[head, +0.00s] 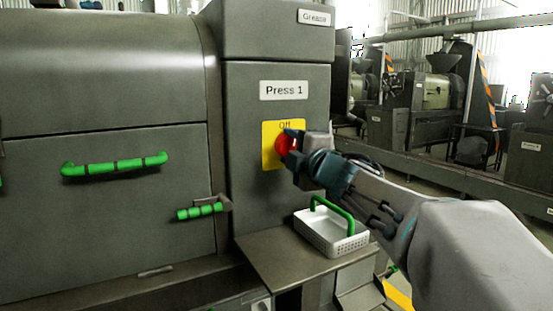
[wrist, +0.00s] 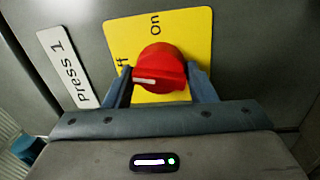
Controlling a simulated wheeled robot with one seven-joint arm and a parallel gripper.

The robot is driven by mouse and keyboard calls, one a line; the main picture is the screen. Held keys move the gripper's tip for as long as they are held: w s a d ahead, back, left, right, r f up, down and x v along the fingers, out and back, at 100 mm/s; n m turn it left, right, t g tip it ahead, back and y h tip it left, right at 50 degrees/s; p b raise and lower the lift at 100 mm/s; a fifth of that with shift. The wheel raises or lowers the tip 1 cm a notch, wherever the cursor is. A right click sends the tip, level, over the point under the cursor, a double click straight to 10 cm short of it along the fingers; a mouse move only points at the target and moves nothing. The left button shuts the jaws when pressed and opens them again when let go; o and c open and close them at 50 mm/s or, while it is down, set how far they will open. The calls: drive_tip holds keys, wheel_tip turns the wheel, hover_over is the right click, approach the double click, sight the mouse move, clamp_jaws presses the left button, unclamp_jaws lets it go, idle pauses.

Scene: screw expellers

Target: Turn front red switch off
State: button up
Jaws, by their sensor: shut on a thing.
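The red switch (head: 283,146) sits on a yellow plate (head: 268,160) on the grey Press 1 cabinet. In the wrist view the red switch (wrist: 160,66) has a white mark at the left end of its handle, on the side of the partly hidden "Off" label. The "on" label is at the top of the yellow plate (wrist: 191,26). My gripper (head: 292,143) reaches in from the right, and in the wrist view my gripper (wrist: 161,80) has one finger at each end of the handle. It is shut on the switch.
A white basket (head: 330,240) with a green handle stands on a ledge below my gripper. Green handles (head: 115,165) are on the large grey housing at left. The Press 1 sign (head: 284,90) is above the plate. Other machines stand behind at right.

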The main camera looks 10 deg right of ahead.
drive_tip(key=shift+f+n+b, duration=0.25)
drive_tip(key=shift+n+b, duration=0.1)
drive_tip(key=shift+n, duration=0.4)
drive_tip(key=shift+f+n+b, duration=0.2)
drive_tip(key=shift+n+b, duration=0.15)
drive_tip(key=shift+n, duration=0.4)
drive_tip(key=o, duration=0.9)
drive_tip(key=shift+r, duration=0.2)
